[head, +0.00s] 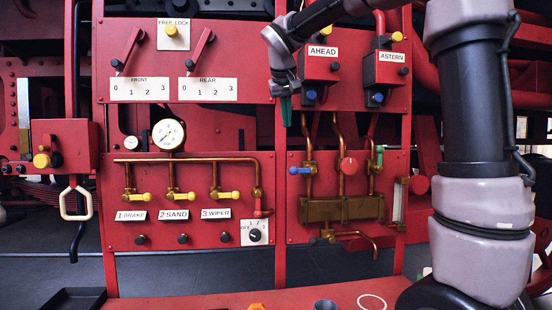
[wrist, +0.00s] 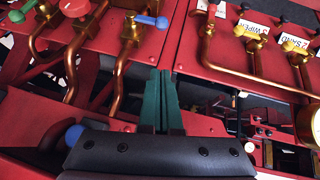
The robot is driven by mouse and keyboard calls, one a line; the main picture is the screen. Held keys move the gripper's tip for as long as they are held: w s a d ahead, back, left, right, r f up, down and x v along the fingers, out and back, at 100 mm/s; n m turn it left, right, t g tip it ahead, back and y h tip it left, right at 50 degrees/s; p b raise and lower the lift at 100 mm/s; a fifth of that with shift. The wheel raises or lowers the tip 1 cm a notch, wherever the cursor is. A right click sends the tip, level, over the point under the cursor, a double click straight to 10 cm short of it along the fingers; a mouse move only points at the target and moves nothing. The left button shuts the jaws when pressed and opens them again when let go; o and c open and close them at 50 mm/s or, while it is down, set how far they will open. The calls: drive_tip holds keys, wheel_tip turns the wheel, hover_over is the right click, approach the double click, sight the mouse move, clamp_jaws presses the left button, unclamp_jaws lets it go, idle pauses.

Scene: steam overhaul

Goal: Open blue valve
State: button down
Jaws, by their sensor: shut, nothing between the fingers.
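The blue valve handle (head: 299,170) is a short lever on a brass valve body on a copper pipe, at the left of the right lower red panel. It points left, roughly level, across the vertical pipe. In the wrist view the blue handle (wrist: 152,20) shows at the top, beside its brass body. My gripper (head: 286,118) has green fingers that hang downward in front of the panels, above the blue handle in the picture. In the wrist view the fingertips (wrist: 161,72) are together, with nothing between them, apart from the handle.
A red knob (head: 348,166) and a green handle (head: 380,155) sit right of the blue valve. Left are yellow valve handles (head: 181,196) and a gauge (head: 168,134). The AHEAD box (head: 320,66) with a blue knob (head: 311,96) stands close right of my gripper.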

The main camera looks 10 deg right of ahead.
drive_tip(key=shift+f, duration=0.1)
hover_over(291, 169)
wheel_tip(291, 169, down, 8)
drive_tip(key=f, duration=0.1)
drive_tip(key=shift+a+f, duration=0.1)
drive_tip(key=shift+f, duration=1.3)
drive_tip(key=shift+f, duration=0.1)
